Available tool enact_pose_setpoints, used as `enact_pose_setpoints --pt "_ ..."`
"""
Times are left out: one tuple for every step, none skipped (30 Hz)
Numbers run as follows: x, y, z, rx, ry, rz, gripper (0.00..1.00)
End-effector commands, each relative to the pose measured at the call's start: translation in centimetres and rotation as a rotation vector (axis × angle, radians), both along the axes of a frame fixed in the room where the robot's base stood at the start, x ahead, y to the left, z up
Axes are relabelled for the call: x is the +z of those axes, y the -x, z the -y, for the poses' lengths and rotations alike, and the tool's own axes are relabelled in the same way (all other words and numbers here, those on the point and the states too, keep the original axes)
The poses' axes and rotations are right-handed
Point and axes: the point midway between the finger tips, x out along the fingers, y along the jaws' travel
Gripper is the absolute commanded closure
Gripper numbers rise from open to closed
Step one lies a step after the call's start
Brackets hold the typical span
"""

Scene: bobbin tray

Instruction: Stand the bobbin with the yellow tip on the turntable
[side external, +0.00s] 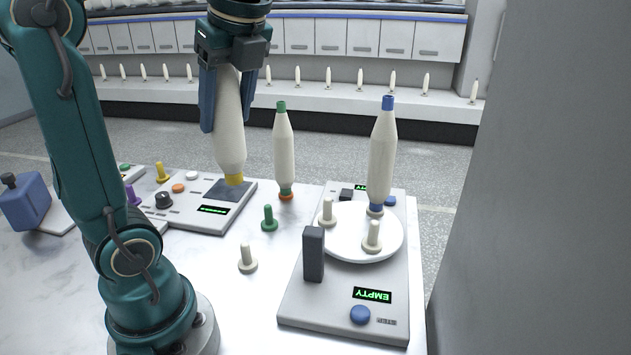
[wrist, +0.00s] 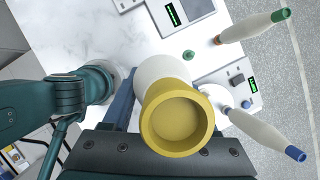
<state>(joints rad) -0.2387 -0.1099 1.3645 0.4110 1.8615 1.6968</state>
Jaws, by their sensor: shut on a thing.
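My gripper (side external: 229,120) is shut on a cream bobbin (side external: 230,148), which hangs nearly upright. Its lower end is a yellow band (side external: 234,180), over the dark square plate of the left console; I cannot tell whether they touch. In the wrist view, the bobbin's near end is a hollow yellow tip (wrist: 176,123). The white turntable (side external: 345,247) is to the right, with a blue-tipped bobbin (side external: 382,155) standing at its back and two bare cream pegs (side external: 372,238). A green-tipped bobbin (side external: 284,150) stands on the table between gripper and turntable.
The left console (side external: 190,215) carries small knobs and a display. The turntable's unit has a dark upright block (side external: 313,253), a display reading EMPTY (side external: 372,295) and a blue button (side external: 360,315). A green peg (side external: 269,219) and a cream peg (side external: 247,259) stand on the table between them.

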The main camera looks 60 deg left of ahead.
Motion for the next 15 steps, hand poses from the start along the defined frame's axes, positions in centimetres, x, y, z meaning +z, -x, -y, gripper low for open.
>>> enact_pose_setpoints --pt "0.3 0.0 0.0 -0.003 0.0 0.001 1.0" --pt "0.3 -0.1 0.0 -0.008 0.0 0.001 1.0" --pt "0.5 -0.2 -0.1 -0.02 0.0 0.001 1.0" --pt "0.6 -0.5 -0.1 -0.034 0.0 0.001 1.0" --pt "0.8 -0.8 -0.2 -0.046 0.0 0.001 1.0" --pt "0.9 -1.3 -0.3 -0.069 0.0 0.0 1.0" --pt "1.0 -2.0 -0.4 -0.092 0.0 -0.001 1.0" --pt "1.0 -2.7 -0.5 -0.116 0.001 -0.001 1.0" --pt "1.0 -3.8 -0.5 -0.154 0.002 -0.003 1.0" --pt "0.9 -4.8 -0.5 -0.185 0.002 -0.004 1.0" --pt "0.7 -5.7 -0.5 -0.216 0.002 -0.005 1.0" --pt "0.5 -7.0 -0.4 -0.257 0.002 -0.003 1.0" --pt "0.3 -8.0 -0.4 -0.287 0.002 -0.005 1.0" --pt "0.0 -8.9 -0.3 -0.316 0.002 -0.005 1.0" --pt "-0.4 -10.1 -0.1 -0.353 0.002 -0.004 1.0"
